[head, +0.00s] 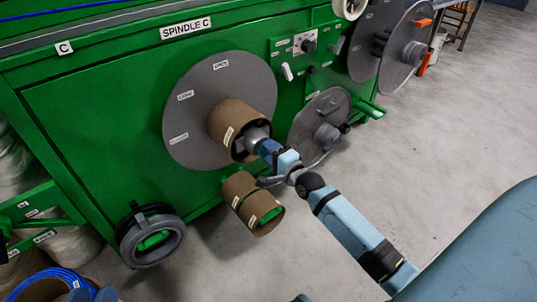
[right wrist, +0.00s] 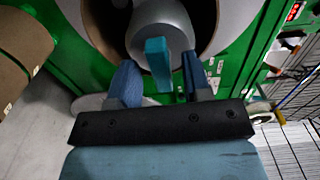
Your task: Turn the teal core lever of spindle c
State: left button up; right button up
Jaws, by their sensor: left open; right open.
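Spindle C's grey disc (head: 205,105) stands on the green machine, with a brown cardboard core (head: 228,118) around its grey hub (head: 255,134). In the right wrist view the teal lever (right wrist: 158,65) sticks out from the rounded grey hub (right wrist: 160,28). My right gripper (head: 266,148) is at the hub's end. It is open, with one blue finger on each side of the lever and a visible gap at both sides. In the head view the gripper hides the lever.
Two brown cores (head: 240,187) with green inside sit below the spindle, close under my right gripper. A smaller grey disc (head: 318,122) is just right. A black ring (head: 152,238) protrudes lower left. A blue cable coil (head: 50,282) lies bottom left. The floor at right is clear.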

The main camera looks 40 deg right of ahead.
jog(key=shift+w, duration=0.4)
jog(key=shift+c, duration=0.4)
grip_shut()
jog(key=shift+r, duration=0.1)
